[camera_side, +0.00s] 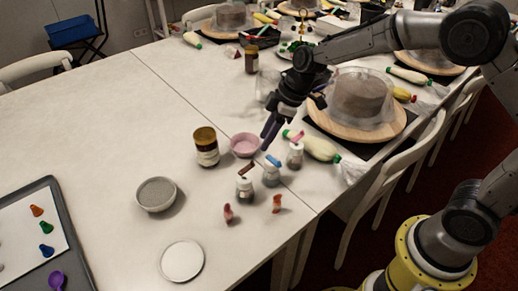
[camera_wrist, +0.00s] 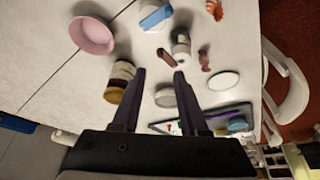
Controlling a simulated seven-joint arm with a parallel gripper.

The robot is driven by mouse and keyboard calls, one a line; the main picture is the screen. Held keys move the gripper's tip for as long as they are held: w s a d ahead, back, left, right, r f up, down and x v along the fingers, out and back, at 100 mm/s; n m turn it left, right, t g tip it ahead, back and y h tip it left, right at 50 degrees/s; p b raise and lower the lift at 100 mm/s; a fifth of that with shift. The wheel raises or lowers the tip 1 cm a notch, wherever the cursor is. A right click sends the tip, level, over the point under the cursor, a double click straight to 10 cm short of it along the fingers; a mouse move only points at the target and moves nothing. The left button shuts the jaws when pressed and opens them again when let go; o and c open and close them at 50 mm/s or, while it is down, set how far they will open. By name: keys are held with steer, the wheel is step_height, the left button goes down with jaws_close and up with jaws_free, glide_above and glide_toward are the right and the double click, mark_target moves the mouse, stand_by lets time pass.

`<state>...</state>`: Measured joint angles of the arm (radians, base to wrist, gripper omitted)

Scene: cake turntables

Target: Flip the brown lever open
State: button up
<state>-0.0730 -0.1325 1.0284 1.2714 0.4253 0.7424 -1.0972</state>
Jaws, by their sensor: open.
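The brown lever (camera_side: 247,169) sits slanted on top of a small glass jar (camera_side: 244,188) near the table's front edge. In the wrist view the brown lever (camera_wrist: 166,57) shows just beyond the fingertips and between them, beside its jar (camera_wrist: 181,42). My gripper (camera_side: 267,139) is open and empty, pointing down above the table. In the side view it is above and to the right of the brown lever, apart from it. The open fingers also show in the wrist view (camera_wrist: 158,74).
A jar with a blue lever (camera_side: 271,175) and one with a pinkish lever (camera_side: 295,155) stand to the right. A pink bowl (camera_side: 244,145), brown-capped jar (camera_side: 206,148), grey bowl (camera_side: 156,194) and two small reddish figures (camera_side: 277,203) are nearby. A cake turntable (camera_side: 330,128) stands behind right.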

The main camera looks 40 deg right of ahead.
steer(key=v, duration=0.6)
steer(key=shift+s+r, duration=0.1)
steer(key=s+d+r+m+t+h, duration=0.1)
steer(key=s+d+r+m+t, duration=0.15)
steer(key=s+r, duration=1)
steer(key=s+d+f+m+h, duration=0.1)
steer(key=s+d+f+m, duration=0.1)
steer(key=s+m, duration=0.2)
steer(key=s+d+f+m+h, duration=0.1)
steer(key=s+d+f+m, duration=0.1)
steer(key=s, duration=0.8)
steer(key=shift+d+f+m+h, duration=0.25)
steer(key=shift+d+m, duration=0.3)
steer(key=shift+m, duration=0.3)
steer(key=shift+s+r, duration=0.1)
